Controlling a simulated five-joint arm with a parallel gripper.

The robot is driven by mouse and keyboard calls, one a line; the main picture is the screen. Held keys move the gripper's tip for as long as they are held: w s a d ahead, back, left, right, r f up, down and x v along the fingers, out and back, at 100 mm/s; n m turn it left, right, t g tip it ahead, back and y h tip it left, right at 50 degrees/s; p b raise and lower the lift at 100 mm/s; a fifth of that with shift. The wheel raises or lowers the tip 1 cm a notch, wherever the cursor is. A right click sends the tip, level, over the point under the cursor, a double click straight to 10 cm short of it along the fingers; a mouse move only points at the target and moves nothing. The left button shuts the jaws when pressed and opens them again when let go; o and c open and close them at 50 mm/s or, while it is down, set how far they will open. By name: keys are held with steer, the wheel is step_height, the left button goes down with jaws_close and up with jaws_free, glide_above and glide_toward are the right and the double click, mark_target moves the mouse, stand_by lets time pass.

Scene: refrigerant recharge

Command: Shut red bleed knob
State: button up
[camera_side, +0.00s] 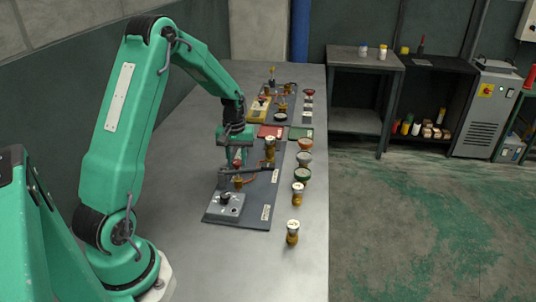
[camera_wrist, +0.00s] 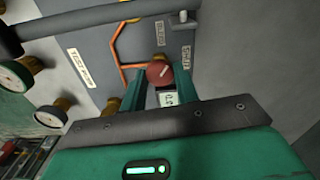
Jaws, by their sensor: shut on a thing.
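The red bleed knob (camera_wrist: 159,71) is round with a pale mark on its face. In the wrist view it sits between the two fingers of my gripper (camera_wrist: 160,78), which is shut on it. In the side view my gripper (camera_side: 237,158) points down over the near part of the dark panel (camera_side: 253,212), with a bit of the red knob (camera_side: 237,164) showing between the fingers. The rest of the knob is hidden by the fingers.
A dark bar (camera_side: 246,170) crosses the panel close to my gripper; it also shows in the wrist view (camera_wrist: 95,18). Several gauges, including a green-rimmed one (camera_side: 303,175), line the panel's right side. A small grey block (camera_side: 228,207) sits in front.

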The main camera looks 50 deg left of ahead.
mark_target(237, 161)
steer(key=m, duration=0.5)
steer(key=shift+m, duration=0.3)
steer(key=m, duration=0.4)
steer(key=shift+m, duration=0.3)
steer(key=o, duration=1)
steer(key=shift+c, duration=0.2)
steer(key=shift+r, duration=0.1)
steer(key=shift+r, duration=3.85)
